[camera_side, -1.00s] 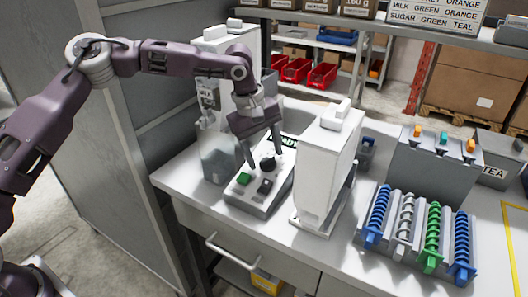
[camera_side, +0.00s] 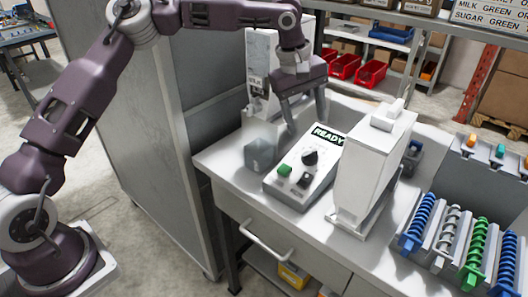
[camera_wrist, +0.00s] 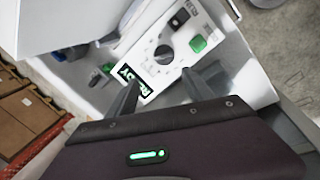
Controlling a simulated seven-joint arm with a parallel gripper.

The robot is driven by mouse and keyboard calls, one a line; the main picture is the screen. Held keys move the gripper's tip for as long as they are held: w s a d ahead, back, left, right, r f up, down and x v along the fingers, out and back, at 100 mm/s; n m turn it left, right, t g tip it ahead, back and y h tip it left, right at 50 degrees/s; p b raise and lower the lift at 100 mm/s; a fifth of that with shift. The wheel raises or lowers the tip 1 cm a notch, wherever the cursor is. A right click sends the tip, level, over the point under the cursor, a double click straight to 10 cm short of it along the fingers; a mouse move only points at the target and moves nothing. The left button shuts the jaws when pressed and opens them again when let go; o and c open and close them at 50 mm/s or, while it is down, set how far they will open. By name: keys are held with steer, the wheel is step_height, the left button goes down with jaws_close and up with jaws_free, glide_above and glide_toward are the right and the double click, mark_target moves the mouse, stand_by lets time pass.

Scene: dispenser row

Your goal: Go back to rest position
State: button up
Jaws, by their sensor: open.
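My gripper (camera_side: 307,110) is open and empty, its fingers pointing down above the back end of the control panel (camera_side: 274,185). The panel has a lit READY sign (camera_side: 328,136), a black knob (camera_side: 310,157), a green button (camera_side: 285,170) and a dark switch (camera_side: 304,180). In the wrist view my gripper's two fingers (camera_wrist: 160,95) are spread apart in front of the panel, with the READY sign (camera_wrist: 131,82), the knob (camera_wrist: 164,54) and the green button (camera_wrist: 197,44) beyond them. No contact with the panel shows.
A white dispenser (camera_side: 372,165) stands right of the panel, another (camera_side: 262,90) behind it to the left. A rack with blue, grey and green coils (camera_side: 448,235) is at the right. A grey cabinet (camera_side: 165,130) stands left of the worktop.

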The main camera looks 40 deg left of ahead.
steer(key=w+d+r+m+t, duration=0.2)
steer(key=r+t, duration=0.3)
steer(key=r, duration=0.5)
steer(key=w+d+r+m+t, duration=0.2)
steer(key=r+t, duration=0.3)
steer(key=r, duration=0.6)
steer(key=s+d+r+m+h, duration=0.2)
steer(key=s+d+r+m, duration=0.15)
steer(key=s, duration=0.25)
steer(key=s+d+r+m+h, duration=0.2)
steer(key=s+m, duration=0.2)
steer(key=s, duration=0.1)
steer(key=s+a+f+g+y, duration=0.1)
steer(key=s+a+f+g, duration=0.1)
steer(key=s+a+f, duration=0.4)
steer(key=s+a+f+g+y, duration=0.2)
steer(key=s+a+f, duration=0.4)
steer(key=s, duration=0.9)
steer(key=s+a+f+g+y, duration=0.2)
steer(key=s+a+f, duration=0.4)
steer(key=s, duration=0.4)
steer(key=shift+s+a+f+g, duration=0.15)
steer(key=shift+s+f+g, duration=0.05)
steer(key=shift+f+g, duration=0.25)
